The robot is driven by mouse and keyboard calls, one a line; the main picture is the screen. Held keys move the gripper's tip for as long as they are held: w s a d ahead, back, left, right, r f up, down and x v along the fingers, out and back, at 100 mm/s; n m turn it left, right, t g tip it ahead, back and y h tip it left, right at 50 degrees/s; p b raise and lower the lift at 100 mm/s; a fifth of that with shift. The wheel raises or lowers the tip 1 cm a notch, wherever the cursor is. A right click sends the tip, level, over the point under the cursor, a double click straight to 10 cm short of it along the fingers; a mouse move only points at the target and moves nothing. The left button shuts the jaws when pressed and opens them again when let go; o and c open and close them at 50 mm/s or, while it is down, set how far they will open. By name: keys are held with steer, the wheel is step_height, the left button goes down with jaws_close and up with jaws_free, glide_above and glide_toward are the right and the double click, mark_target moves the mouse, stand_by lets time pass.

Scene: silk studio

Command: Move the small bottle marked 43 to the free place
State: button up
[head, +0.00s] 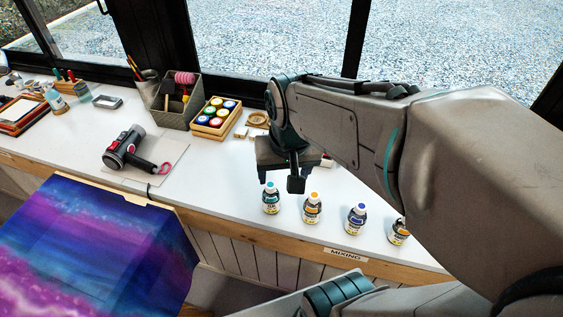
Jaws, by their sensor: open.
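Several small bottles with dark glass and pale labels stand upright in a row near the front edge of the white table. From the left they are a bottle with a light blue cap (271,199), one with an orange cap (312,209), one with a blue cap (356,220) and, partly hidden by my arm, one with an orange-toned cap (398,233). The numbers are too small to read, so I cannot tell which is 43. My gripper (289,182) is open and empty, above and behind the two left bottles. I cannot make out the free place.
A crate of paint jars (215,117), a grey caddy (178,103) and a hot-air tool (126,150) on a board stand farther left. A MIXING label (345,255) is on the table's front edge. Painted silk (85,245) hangs at the lower left. The table left of the bottles is clear.

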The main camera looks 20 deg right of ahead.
steer(key=shift+s+r+n+t, duration=0.25)
steer(key=shift+s+n, duration=0.25)
steer(key=shift+s, duration=0.45)
steer(key=shift+s+r+n+t, duration=0.25)
steer(key=shift+s+n, duration=0.25)
steer(key=shift+s, duration=0.45)
